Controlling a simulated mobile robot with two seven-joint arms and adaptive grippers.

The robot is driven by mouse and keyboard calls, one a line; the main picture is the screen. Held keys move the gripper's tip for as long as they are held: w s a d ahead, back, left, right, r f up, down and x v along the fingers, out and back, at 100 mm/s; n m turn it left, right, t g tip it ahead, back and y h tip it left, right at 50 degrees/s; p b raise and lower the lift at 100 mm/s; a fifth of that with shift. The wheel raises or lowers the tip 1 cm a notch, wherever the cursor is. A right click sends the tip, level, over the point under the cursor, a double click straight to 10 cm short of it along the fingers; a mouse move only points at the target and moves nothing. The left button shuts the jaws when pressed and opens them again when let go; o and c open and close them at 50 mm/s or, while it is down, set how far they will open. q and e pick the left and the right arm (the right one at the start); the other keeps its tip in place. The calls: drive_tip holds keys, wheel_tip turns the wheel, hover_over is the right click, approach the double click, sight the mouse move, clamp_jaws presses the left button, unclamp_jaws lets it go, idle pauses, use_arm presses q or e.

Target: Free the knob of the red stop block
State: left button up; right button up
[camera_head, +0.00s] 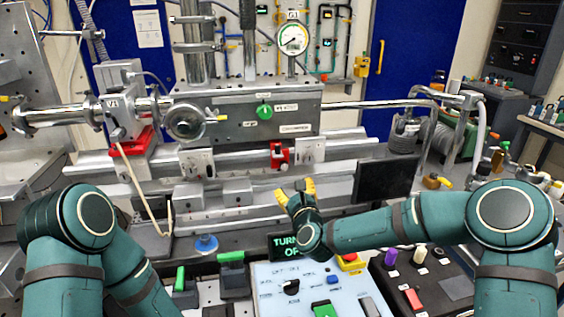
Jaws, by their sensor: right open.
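The red stop block (279,157) sits on the rail below the grey beam housing, near the middle of the head view. It has a small dark part on its front; the state of its knob is too small to tell. My right gripper (295,190) has yellow fingertips spread apart and is empty. In the picture it is just below and slightly right of the block, apart from it. My left arm shows at the lower left, but its gripper is out of view.
A control panel (276,279) with a black knob and a green switch lies below my right gripper. A lit green-text sign (284,243) stands behind it. A dark screen (388,180) stands right of the gripper. A red bracket (133,143) sits left on the rail.

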sight(285, 167)
drive_tip(key=w+a, duration=0.1)
drive_tip(key=w, duration=0.7)
drive_tip(key=w+a, duration=0.1)
drive_tip(key=w, duration=0.3)
drive_tip(key=shift+w+a+b, duration=0.3)
drive_tip(key=shift+w+b, duration=0.05)
drive_tip(key=shift+w, duration=0.05)
clamp_jaws()
